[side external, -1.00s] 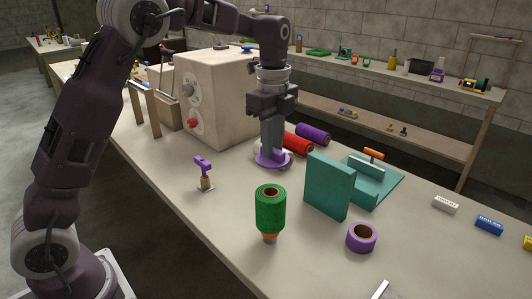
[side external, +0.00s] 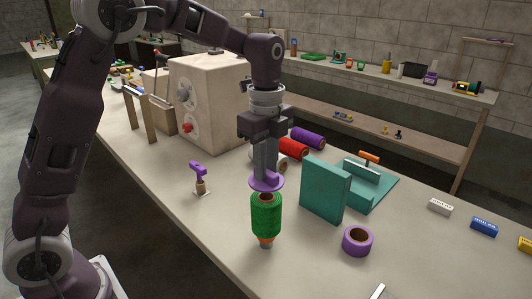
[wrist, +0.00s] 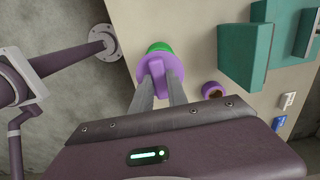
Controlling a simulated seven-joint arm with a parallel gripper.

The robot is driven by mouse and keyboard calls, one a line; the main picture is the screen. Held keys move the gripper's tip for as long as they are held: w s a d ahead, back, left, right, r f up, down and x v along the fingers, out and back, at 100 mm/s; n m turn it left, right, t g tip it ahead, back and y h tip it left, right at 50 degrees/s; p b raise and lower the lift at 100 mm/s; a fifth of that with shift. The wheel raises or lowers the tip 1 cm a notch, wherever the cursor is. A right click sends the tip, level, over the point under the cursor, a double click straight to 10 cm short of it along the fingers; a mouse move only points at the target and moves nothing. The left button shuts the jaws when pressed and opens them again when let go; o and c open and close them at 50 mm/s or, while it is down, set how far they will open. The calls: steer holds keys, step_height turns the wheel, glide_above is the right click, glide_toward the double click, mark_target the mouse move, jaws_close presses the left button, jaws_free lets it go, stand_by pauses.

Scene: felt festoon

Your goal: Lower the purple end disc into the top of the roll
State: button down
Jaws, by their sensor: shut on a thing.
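The purple end disc (side external: 266,181) is held by its raised grip between the fingers of my gripper (side external: 265,172), which is shut on it. In the side view the disc is level, just above and slightly behind the top of the green roll (side external: 266,218). The roll stands upright on an orange-ended stand (side external: 265,241), and its brown core opening shows at the top. In the wrist view the disc (wrist: 158,72) covers most of the green roll (wrist: 158,47), with a green edge showing beyond it. Whether disc and roll touch is hard to tell.
A teal upright block (side external: 325,188) and a purple tape ring (side external: 357,241) stand right of the roll. A small purple-topped tool (side external: 199,178) is to the left. Red (side external: 292,148) and purple (side external: 308,138) rolls lie behind, near a large beige box (side external: 210,100).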

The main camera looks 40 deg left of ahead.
steer(key=shift+f, duration=0.6)
steer(key=shift+f, duration=1.3)
stand_by(0.9)
steer(key=c, duration=1.2)
jaws_free()
step_height(320, 180, up, 6)
steer(key=shift+r, duration=0.5)
